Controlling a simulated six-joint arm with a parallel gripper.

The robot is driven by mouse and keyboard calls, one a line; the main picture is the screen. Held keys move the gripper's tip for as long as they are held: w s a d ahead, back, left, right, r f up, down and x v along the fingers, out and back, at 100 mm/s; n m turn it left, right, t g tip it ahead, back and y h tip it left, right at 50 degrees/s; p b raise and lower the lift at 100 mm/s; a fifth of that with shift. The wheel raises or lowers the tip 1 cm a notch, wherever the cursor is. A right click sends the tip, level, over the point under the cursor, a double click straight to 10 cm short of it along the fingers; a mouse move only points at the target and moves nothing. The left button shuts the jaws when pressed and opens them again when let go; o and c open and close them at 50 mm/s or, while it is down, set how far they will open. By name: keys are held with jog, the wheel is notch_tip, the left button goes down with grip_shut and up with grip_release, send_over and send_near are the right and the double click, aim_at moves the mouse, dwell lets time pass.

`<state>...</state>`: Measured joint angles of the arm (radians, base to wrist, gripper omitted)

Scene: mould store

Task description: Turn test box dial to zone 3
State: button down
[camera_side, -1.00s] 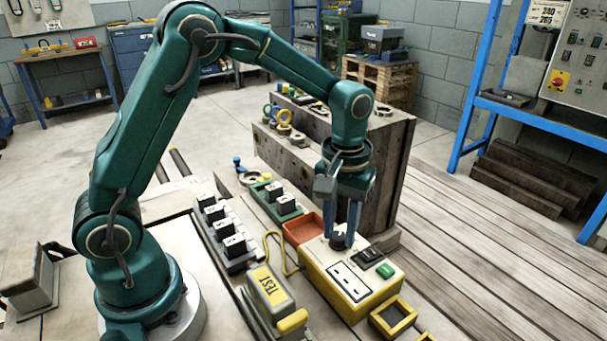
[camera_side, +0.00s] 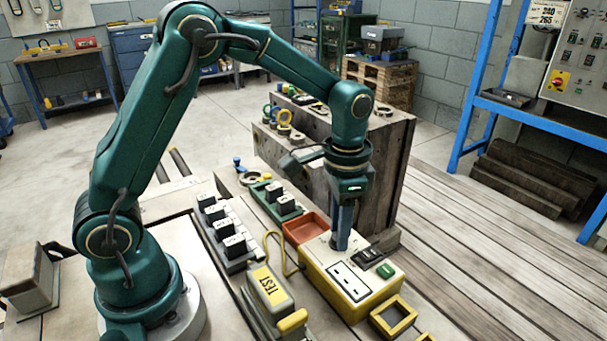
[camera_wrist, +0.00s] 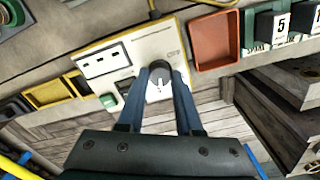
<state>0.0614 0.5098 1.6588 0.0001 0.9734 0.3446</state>
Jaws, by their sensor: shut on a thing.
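The test box (camera_side: 352,284) is a yellow box with a cream top, with dark slots, a black switch and a green button. Its dark round dial (camera_wrist: 160,71), with a white pointer mark, sits on the cream top in the wrist view. My gripper (camera_side: 341,245) points straight down onto the dial in the side view, where its fingers mostly hide the dial. In the wrist view the blue fingers of my gripper (camera_wrist: 160,78) are shut on the dial, one on each side. The zone numbers around the dial are too small to read.
A red-brown tray (camera_side: 306,229) lies beside the box. Black numbered blocks (camera_side: 233,245) stand in a rack to the left. A yellow TEST probe (camera_side: 270,287) with a cable lies in front. A tall wooden block (camera_side: 385,175) rises close behind my gripper.

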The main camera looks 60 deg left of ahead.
jog(key=shift+m, duration=0.6)
jog(key=c, duration=0.6)
grip_release()
jog(key=shift+r, duration=2.65)
